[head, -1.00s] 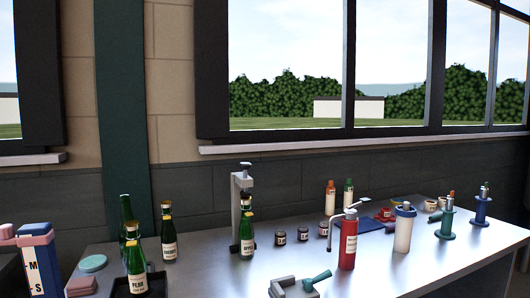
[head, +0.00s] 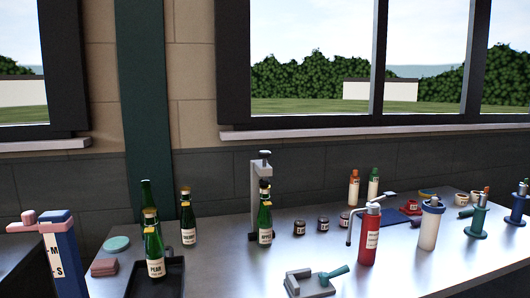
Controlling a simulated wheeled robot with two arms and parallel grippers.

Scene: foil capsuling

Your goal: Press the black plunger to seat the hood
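The black plunger (head: 264,155) sits at the top of a grey press stand (head: 255,190) near the back of the table. A green bottle (head: 265,222) stands upright below it, in front of the stand's column. A dark hood (head: 264,184) is on the bottle's top, with a gold band below it. The plunger is above the hood; whether they touch is too small to tell. Neither of my grippers is in view.
Several green bottles stand at left, one labelled PEAR (head: 155,260) on a black tray (head: 172,284). A grey tool with a green handle (head: 315,282) lies at front. A red bottle (head: 368,238) and small jars (head: 322,224) are to the right. Bare table lies before the press.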

